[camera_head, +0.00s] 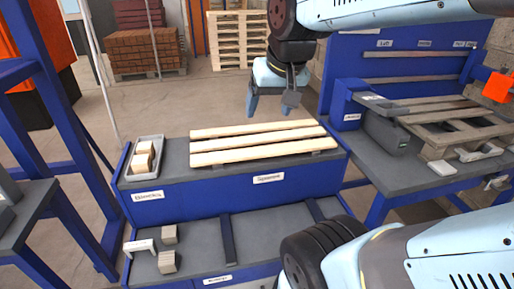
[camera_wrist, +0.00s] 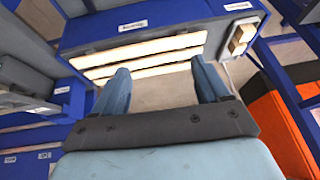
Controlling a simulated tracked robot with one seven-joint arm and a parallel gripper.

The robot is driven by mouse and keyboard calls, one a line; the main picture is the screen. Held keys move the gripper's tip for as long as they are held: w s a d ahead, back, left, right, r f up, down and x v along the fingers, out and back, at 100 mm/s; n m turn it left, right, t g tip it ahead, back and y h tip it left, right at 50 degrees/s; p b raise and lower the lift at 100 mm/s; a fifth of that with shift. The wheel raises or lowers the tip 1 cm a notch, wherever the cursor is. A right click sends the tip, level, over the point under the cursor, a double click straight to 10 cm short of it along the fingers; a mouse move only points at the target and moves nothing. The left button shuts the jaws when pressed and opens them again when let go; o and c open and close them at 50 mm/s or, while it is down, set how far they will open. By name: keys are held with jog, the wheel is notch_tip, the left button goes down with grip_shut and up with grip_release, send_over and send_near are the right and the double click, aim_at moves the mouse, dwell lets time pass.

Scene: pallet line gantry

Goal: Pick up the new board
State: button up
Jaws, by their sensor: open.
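Three pale new boards lie side by side on the grey top of a blue bench in the head view: a back board (camera_head: 250,129), a middle board (camera_head: 258,140) and a front board (camera_head: 263,153). The wrist view also shows the boards (camera_wrist: 140,47), partly hidden by my fingers. My gripper (camera_head: 270,108) is open and empty, above and behind the boards in the head view. Its two blue fingers (camera_wrist: 160,70) are spread apart in the wrist view and touch no board as far as I can tell.
A grey tray (camera_head: 148,171) with small wooden blocks stands left of the boards. A worn pallet (camera_head: 455,128) lies on the right workbench. A blue post frame stands at left. Bricks (camera_head: 148,48) and stacked pallets (camera_head: 238,40) are behind. Blocks sit on the lower shelf.

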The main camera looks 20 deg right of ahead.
jog(key=o, duration=0.4)
jog(key=w+m, duration=0.1)
jog(key=w, duration=0.1)
jog(key=w+d+m, duration=0.1)
jog(key=w, duration=0.1)
jog(key=w+d+f+m+g, duration=0.1)
jog(key=w+m, duration=0.1)
jog(key=w, duration=0.1)
jog(key=shift+c, duration=0.2)
jog(key=m+g, duration=0.4)
jog(key=m, duration=1.1)
send_over(267, 150)
notch_tip(267, 150, down, 18)
jog(key=f, duration=0.8)
jog(key=shift+w+a, duration=0.15)
jog(key=shift+w, duration=0.2)
jog(key=shift+s+f, duration=0.2)
jog(key=shift+f, duration=2.55)
